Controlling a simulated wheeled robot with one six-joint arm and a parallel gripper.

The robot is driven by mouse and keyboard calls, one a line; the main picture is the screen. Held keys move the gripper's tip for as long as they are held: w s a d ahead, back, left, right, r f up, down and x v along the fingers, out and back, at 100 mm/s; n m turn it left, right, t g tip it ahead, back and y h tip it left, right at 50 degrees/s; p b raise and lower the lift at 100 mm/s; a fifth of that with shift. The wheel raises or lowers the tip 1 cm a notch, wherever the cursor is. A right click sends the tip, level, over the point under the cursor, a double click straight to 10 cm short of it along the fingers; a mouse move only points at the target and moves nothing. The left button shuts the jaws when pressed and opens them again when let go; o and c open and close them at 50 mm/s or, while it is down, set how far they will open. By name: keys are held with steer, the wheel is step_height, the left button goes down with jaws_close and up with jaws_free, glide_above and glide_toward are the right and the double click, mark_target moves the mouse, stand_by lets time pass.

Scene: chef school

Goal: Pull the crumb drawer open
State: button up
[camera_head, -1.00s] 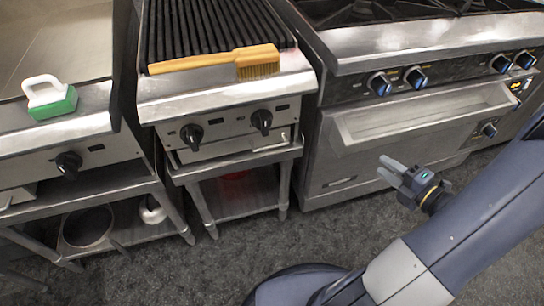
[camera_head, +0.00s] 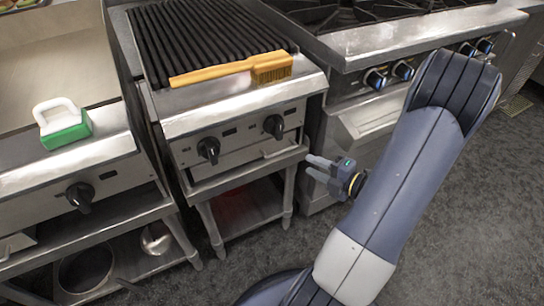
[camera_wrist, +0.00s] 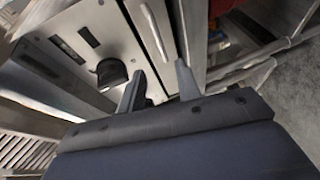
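The crumb drawer (camera_head: 240,157) is a low metal front under the charbroiler's two black knobs, and it looks closed. Its light bar handle (camera_head: 281,148) is at the right part of the front. My gripper (camera_head: 309,166) is to the right of the handle in the head view, apart from it, with empty fingers. In the wrist view, the two fingers of my gripper (camera_wrist: 159,70) stand apart, and the handle (camera_wrist: 154,32) runs just beyond and between their tips. A black knob (camera_wrist: 111,72) is beside the left finger.
A wooden brush (camera_head: 232,70) lies on the charbroiler's front ledge. A green-and-white scrubber (camera_head: 64,127) sits on the griddle at left. An open shelf (camera_head: 245,207) lies below the drawer. The range (camera_head: 372,118) stands at right, partly behind my arm.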

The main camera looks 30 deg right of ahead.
steer(key=b+x, duration=0.2)
steer(key=x, duration=0.8)
steer(key=shift+f+b, duration=0.15)
steer(key=shift+b, duration=0.15)
steer(key=shift+c, duration=0.5)
jaws_close()
